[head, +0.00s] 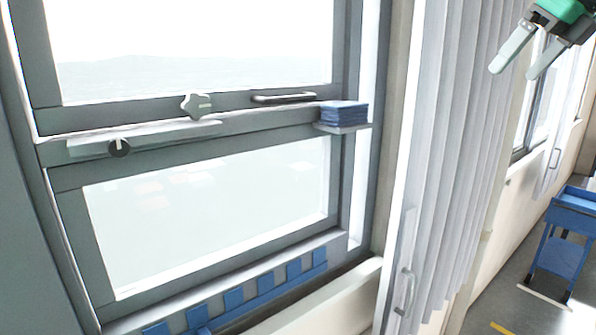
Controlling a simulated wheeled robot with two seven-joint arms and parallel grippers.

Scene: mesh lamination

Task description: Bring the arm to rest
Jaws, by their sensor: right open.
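My right gripper (518,62) is at the top right of the head view. Its two pale fingers are apart and point down and left, with a green and dark body behind them. Nothing is between the fingers. It hangs in front of the pale pleated curtain and the far windows, apart from everything I can see. My left gripper is not in the head view.
A grey-framed window (210,215) fills the left. A blue stack (343,112) sits on a small ledge at its right. Several blue pieces (265,281) line the lower sill. A curtain (455,130) hangs beside it. A blue cart (562,245) stands on the floor at right.

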